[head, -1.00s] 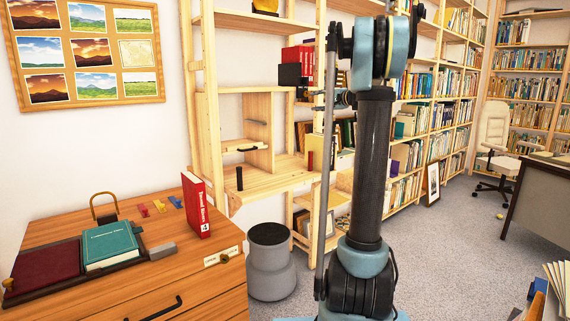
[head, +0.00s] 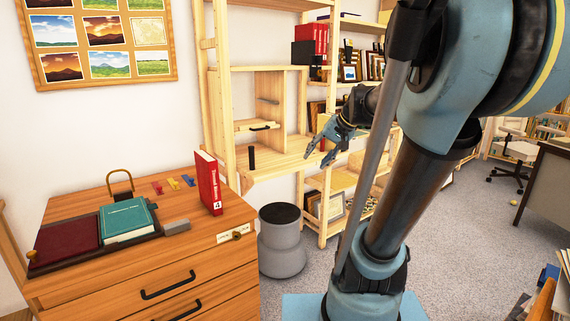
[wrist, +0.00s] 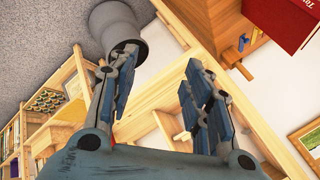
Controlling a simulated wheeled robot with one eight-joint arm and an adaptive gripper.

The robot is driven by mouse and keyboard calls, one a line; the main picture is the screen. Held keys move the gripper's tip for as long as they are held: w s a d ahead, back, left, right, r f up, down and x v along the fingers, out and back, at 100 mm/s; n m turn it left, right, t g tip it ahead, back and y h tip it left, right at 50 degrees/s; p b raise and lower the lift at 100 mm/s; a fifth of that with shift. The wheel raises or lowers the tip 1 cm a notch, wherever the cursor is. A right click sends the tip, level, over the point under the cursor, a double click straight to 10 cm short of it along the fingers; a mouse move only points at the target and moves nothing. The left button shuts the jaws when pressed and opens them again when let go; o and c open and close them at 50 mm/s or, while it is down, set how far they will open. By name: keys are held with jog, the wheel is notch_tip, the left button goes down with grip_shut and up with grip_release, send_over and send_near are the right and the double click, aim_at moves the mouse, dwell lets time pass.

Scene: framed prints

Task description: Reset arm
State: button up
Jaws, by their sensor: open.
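My gripper (head: 330,138) is in front of the wooden shelf unit, at the middle of the head view, with its fingers pointing down and to the left. In the wrist view my gripper (wrist: 160,95) shows two blue-grey fingers spread well apart with nothing between them. It is open and empty. My arm is bent and covers much of the right half of the head view, hiding part of the shelves behind it.
The wooden shelf unit (head: 222,90) is behind my gripper. Carpet is clear around the bin.

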jog(key=s+d+f+n+g+h, duration=0.1)
jog(key=s+d+f, duration=0.3)
jog(key=s+f, duration=0.4)
jog(key=s+d+f+n+g+h, duration=0.1)
jog(key=s+d+f+h, duration=0.2)
jog(key=s+f, duration=0.6)
jog(key=s+h, duration=0.1)
jog(key=s, duration=0.2)
jog(key=shift+s+d+f+g+h, duration=0.2)
jog(key=shift+d+f+g+h, duration=0.1)
jog(key=shift+d, duration=0.05)
jog(key=shift+w, duration=0.1)
jog(key=shift+w+f, duration=0.2)
jog(key=shift+w, duration=0.15)
